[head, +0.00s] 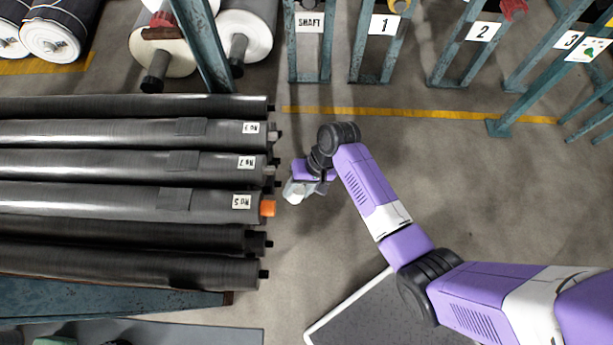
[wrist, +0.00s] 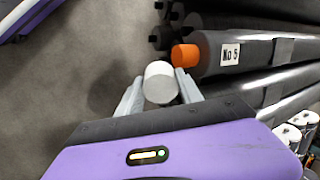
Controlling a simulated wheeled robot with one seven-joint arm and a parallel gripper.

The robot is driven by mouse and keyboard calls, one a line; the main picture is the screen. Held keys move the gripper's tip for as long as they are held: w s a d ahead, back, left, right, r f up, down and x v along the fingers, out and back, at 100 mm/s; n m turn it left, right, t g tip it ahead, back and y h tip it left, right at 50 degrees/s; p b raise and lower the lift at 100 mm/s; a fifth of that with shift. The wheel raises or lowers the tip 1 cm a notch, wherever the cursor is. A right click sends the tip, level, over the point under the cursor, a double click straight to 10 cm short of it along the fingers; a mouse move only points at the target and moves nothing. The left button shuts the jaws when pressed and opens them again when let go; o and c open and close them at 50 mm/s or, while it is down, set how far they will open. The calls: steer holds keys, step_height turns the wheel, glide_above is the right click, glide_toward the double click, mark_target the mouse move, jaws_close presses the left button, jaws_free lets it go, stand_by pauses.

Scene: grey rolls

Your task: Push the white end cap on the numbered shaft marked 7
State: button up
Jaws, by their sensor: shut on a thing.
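My gripper (head: 301,186) is shut on the white end cap (wrist: 160,84), a pale round plug held between its two grey fingers. In the head view the cap (head: 293,192) is just right of the roll ends, apart from them. The roll marked No 7 (head: 120,164) lies between No 3 and No 5, its label upside down. Its bare grey shaft end (head: 270,171) points right, left of and slightly above the cap. In the wrist view the No 7 shaft end is hidden behind my gripper.
The No 5 roll (head: 90,200) has an orange cap (head: 267,208) on its shaft, close to my gripper. The No 3 roll (head: 100,131) lies on the other side. Blue posts with number signs stand at the back.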

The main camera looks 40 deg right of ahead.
steer(key=w+d+f+m+t+y+b, duration=0.1)
steer(key=w+f+m+t+y+b, duration=0.45)
steer(key=b, duration=0.75)
steer(key=d+f+m+t+y+b, duration=0.2)
steer(key=d+t+b, duration=0.3)
steer(key=b, duration=0.8)
steer(key=shift+w+d+m+y, duration=0.35)
steer(key=shift+d+m, duration=0.3)
steer(key=shift+d, duration=0.25)
steer(key=shift+s+r+p, duration=0.1)
steer(key=shift+s+p, duration=0.05)
steer(key=shift+p, duration=0.25)
steer(key=shift+s+a+x, duration=0.1)
steer(key=shift+x, duration=1.35)
steer(key=shift+s+a+x, duration=0.1)
steer(key=shift+s+x, duration=0.05)
steer(key=shift+x, duration=1.3)
steer(key=shift+w+a+p, duration=0.45)
steer(key=shift+a+p, duration=0.05)
steer(key=shift+a, duration=0.1)
steer(key=shift+w+a, duration=0.2)
steer(key=shift+a, duration=0.05)
steer(key=shift+w+a, duration=0.4)
steer(key=shift+a, duration=0.15)
steer(key=shift+w+a, duration=0.2)
steer(key=shift+a, duration=0.1)
